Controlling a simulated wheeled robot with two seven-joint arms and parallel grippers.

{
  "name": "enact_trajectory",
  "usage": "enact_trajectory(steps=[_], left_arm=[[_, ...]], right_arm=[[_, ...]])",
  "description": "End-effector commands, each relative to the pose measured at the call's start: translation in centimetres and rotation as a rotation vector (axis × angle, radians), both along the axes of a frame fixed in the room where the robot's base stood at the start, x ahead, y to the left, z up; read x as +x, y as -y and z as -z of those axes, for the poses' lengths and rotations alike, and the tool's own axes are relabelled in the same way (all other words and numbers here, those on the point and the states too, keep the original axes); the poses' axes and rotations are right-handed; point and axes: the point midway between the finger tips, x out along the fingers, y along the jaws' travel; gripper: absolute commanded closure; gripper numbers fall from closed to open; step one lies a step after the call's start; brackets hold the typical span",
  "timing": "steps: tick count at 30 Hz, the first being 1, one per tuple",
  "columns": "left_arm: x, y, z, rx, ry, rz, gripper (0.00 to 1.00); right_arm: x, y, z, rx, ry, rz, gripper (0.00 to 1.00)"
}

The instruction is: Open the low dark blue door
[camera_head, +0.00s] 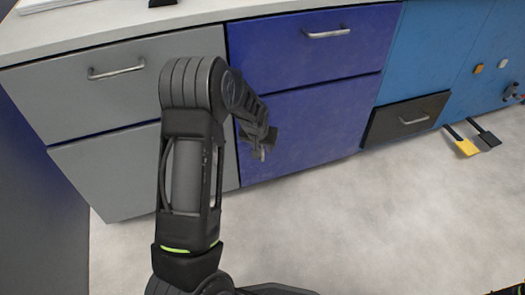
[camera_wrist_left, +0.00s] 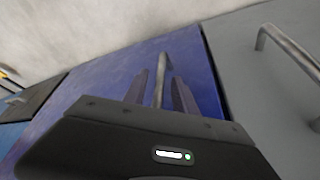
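The low dark blue door (camera_head: 320,118) sits below a dark blue drawer and looks flush with the cabinet front. In the left wrist view the dark blue door (camera_wrist_left: 92,95) fills the middle, with its metal bar handle (camera_wrist_left: 162,75). My left gripper (camera_head: 262,150) is at the door's left side. In the left wrist view the fingers of my left gripper (camera_wrist_left: 161,88) stand apart, one on each side of the handle, with small gaps showing. My arm hides part of the door's left edge in the head view. My right gripper is not in view.
The dark blue drawer (camera_head: 310,45) is above. Grey cabinet fronts (camera_head: 110,165) are at left. The pale floor (camera_head: 370,220) before the door is clear.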

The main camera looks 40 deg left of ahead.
Motion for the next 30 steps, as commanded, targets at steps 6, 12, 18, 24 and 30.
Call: enact_trajectory(steps=[6, 12, 18, 24, 30], left_arm=[[0.45, -0.17, 1.13, -0.001, 0.000, -0.001, 0.67], [0.45, -0.16, 1.07, -0.001, 0.001, -0.001, 0.67], [0.44, -0.17, 1.06, 0.000, 0.001, -0.001, 0.83], [0.44, -0.17, 1.06, 0.000, 0.000, -0.001, 0.99], [0.44, -0.17, 1.06, 0.000, 0.001, -0.001, 1.00]], right_arm=[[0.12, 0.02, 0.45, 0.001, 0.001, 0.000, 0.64], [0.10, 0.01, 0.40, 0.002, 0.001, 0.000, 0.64], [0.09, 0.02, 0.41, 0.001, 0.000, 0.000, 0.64], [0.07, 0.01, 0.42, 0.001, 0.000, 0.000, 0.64], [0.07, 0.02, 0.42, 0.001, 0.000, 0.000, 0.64]])
